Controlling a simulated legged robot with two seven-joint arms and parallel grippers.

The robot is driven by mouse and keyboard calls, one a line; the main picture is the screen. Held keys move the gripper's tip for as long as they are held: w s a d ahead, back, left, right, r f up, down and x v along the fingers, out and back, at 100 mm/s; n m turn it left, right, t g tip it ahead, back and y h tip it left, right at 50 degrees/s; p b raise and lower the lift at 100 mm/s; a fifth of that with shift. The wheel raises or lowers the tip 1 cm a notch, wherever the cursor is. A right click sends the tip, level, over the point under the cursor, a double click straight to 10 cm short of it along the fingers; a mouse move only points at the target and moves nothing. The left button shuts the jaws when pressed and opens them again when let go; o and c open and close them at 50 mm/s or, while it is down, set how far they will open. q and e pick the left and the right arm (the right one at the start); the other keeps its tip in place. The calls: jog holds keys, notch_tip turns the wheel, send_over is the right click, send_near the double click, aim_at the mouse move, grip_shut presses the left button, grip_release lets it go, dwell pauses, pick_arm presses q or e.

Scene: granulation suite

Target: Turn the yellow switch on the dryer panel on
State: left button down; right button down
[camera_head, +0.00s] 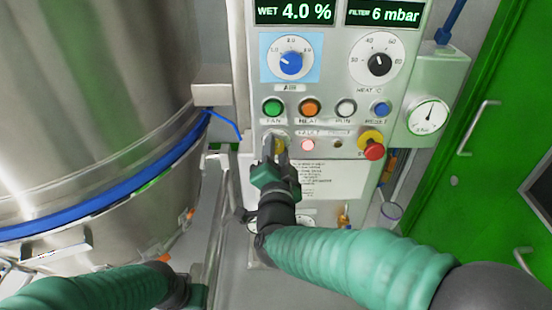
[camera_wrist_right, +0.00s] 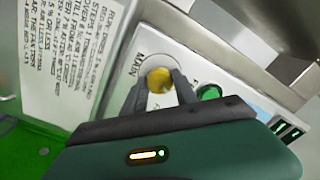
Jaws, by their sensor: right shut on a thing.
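The yellow switch (camera_wrist_right: 160,80) sits beside the word MAIN on the dryer panel (camera_head: 332,112). In the head view only a bit of the switch (camera_head: 280,145) shows behind my gripper. My right gripper (camera_head: 275,150) is at the panel's lower left, below the green button. In the wrist view its two fingers (camera_wrist_right: 158,92) are on either side of the yellow knob, shut on it. The switch's exact angle is hard to tell. My left arm enters at the bottom left of the head view; its gripper fingers do not show clearly.
Above the switch are the green button (camera_head: 272,108), orange button (camera_head: 310,108) and blue dial (camera_head: 290,63). A red stop knob (camera_head: 373,151) is to the right. The steel vessel (camera_head: 110,90) stands left, a green door (camera_head: 500,130) right.

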pick_arm(q)
jog(key=shift+b+x, duration=0.6)
jog(key=shift+x, duration=0.3)
pick_arm(e)
jog(key=shift+f+m, duration=0.2)
jog(key=shift+m, duration=0.6)
pick_arm(q)
jog(key=shift+s, duration=0.2)
pick_arm(e)
jog(key=c, duration=1.3)
grip_release()
pick_arm(q)
jog(key=shift+s, duration=0.1)
pick_arm(e)
jog(key=o, duration=0.3)
jog(key=shift+s+d+r, duration=0.1)
jog(key=shift+r, duration=0.05)
jog(key=shift+o, duration=0.2)
